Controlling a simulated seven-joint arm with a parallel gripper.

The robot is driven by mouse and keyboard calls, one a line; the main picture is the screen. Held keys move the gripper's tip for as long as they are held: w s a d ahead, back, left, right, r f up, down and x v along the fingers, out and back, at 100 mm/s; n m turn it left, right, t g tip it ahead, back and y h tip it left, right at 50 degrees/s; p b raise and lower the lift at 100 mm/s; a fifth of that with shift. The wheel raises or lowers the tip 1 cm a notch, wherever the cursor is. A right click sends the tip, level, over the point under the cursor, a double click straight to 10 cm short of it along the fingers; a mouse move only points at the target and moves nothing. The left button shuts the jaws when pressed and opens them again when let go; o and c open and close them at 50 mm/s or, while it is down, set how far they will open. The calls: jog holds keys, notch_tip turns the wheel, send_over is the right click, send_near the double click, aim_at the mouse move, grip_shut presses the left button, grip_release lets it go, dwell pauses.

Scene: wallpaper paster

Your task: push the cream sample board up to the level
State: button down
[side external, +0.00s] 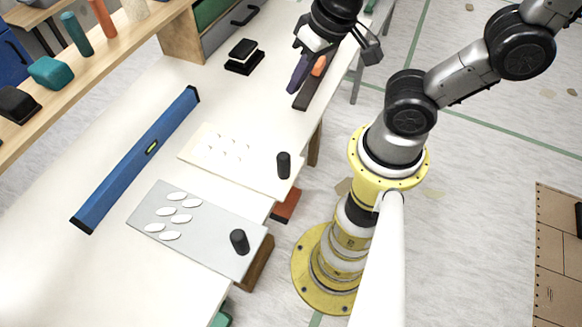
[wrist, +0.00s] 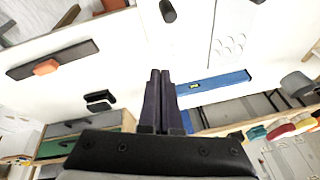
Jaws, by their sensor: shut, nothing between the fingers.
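The cream sample board (side external: 235,170) lies flat on the white table, with small pale ovals and a black upright knob (side external: 284,165) near its right end. The blue level (side external: 135,160) lies to its left, with a visible gap between them; it also shows in the wrist view (wrist: 213,87). My gripper (side external: 297,88) is shut and empty, up and right of the cream board, apart from it and near the dark strip. In the wrist view its closed fingers (wrist: 160,74) point toward the table; the knob (wrist: 167,10) shows beyond them.
A grey board (side external: 190,222) with several white ovals and its own black knob (side external: 239,241) lies beside the cream board. A dark strip with an orange block (side external: 318,66) lies near the table edge by my gripper. A black block (side external: 243,56) stands at the back; a wooden shelf (side external: 120,45) runs along the far side.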

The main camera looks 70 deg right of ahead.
aim_at(266, 170)
jog(key=s+a+f+n+g, duration=0.1)
jog(key=s+a+f+g, duration=0.15)
jog(key=f, duration=0.35)
jog(key=s+a+f+n+g, duration=0.2)
jog(key=s+a+f, duration=0.1)
jog(key=s+f, duration=0.15)
jog(key=shift+h, duration=0.4)
jog(key=shift+w+d+f, duration=0.1)
jog(key=shift+w+f, duration=0.75)
jog(key=shift+f, duration=0.9)
jog(key=shift+w+a+f, duration=0.1)
jog(key=shift+w+f, duration=0.7)
jog(key=shift+f, duration=1)
jog(key=shift+w+d+f, duration=0.1)
jog(key=shift+w+f, duration=0.75)
jog(key=shift+f, duration=0.9)
jog(key=w, duration=0.6)
jog(key=shift+d, duration=0.2)
